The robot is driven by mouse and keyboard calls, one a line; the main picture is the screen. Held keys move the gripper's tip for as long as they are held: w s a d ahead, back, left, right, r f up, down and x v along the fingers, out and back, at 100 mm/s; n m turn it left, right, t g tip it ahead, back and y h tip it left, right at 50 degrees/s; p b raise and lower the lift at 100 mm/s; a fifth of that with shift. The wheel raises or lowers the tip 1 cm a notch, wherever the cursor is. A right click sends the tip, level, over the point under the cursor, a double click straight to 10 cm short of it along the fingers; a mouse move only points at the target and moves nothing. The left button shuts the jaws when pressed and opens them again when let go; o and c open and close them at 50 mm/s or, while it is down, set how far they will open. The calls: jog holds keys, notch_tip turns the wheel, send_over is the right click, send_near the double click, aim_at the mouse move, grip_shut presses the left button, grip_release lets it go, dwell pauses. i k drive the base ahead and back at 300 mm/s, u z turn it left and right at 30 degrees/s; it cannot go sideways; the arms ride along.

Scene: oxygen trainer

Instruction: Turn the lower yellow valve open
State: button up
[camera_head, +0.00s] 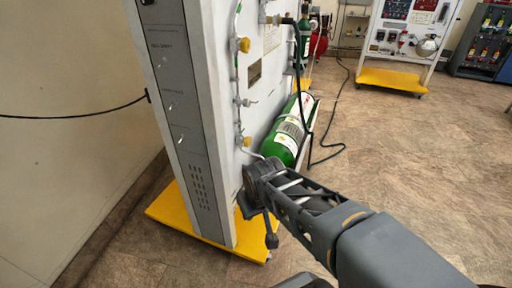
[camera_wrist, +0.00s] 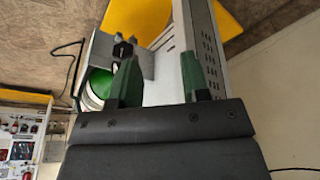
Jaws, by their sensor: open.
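The lower yellow valve (camera_head: 246,141) is a small yellow knob on the white side of the tall panel (camera_head: 222,120). A similar upper yellow valve (camera_head: 244,45) is above it. My gripper (camera_wrist: 159,78) is open and empty in the wrist view, its two green fingers apart with the panel's pale face beyond. In the head view my arm's end is below the lower valve, close to the panel and apart from the valve. The fingertips are hard to make out there. I cannot find the lower valve in the wrist view.
A green cylinder (camera_head: 285,136) lies tilted beside the panel, right of the valves, with a black hose (camera_head: 302,70) near it. The panel stands on a yellow base (camera_head: 181,212). The wrist view shows a black knob (camera_wrist: 122,49) on a grey bracket. Open floor lies right.

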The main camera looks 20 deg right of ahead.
aim_at(247, 142)
jog(key=u, duration=0.05)
jog(key=k, duration=0.35)
jog(key=z, duration=0.85)
jog(key=i, duration=0.6)
jog(key=u, duration=1.15)
